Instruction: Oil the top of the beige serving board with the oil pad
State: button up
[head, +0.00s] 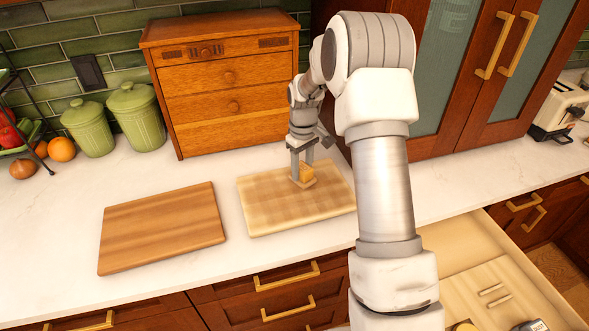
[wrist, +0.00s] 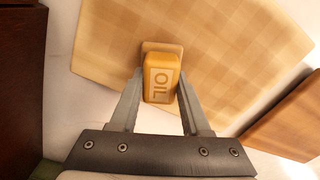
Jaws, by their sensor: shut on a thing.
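The beige serving board (head: 272,208) lies flat on the white counter in the head view, with a pale checkered top. It fills much of the wrist view (wrist: 225,65). The oil pad (head: 307,173) is a yellow-orange block on a paler base, marked "OIL" in the wrist view (wrist: 161,80). My gripper (head: 302,172) is shut on the pad, with a finger on each side of it. The pad is over the back part of the board, near its edge. I cannot tell for sure whether its underside touches the board.
A browner wooden board (head: 162,228) lies to the left. A wooden drawer chest (head: 225,85) stands close behind the beige board. Green canisters (head: 138,115) stand at back left. An open drawer (head: 470,262) juts out at front right. Counter is clear between the boards.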

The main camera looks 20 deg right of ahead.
jog(key=shift+w+d+p, duration=0.1)
jog(key=shift+d+p, duration=0.3)
jog(key=shift+d, duration=4.7)
jog(key=shift+w, duration=1.1)
jog(key=shift+s+a+b, duration=0.2)
jog(key=shift+a+b, duration=0.25)
jog(key=shift+a, duration=8.05)
jog(key=shift+s+a, duration=0.15)
jog(key=shift+a, duration=4.8)
jog(key=shift+f, duration=0.1)
notch_tip(320, 180, up, 6)
jog(key=p, duration=0.3)
jog(key=shift+p, duration=0.3)
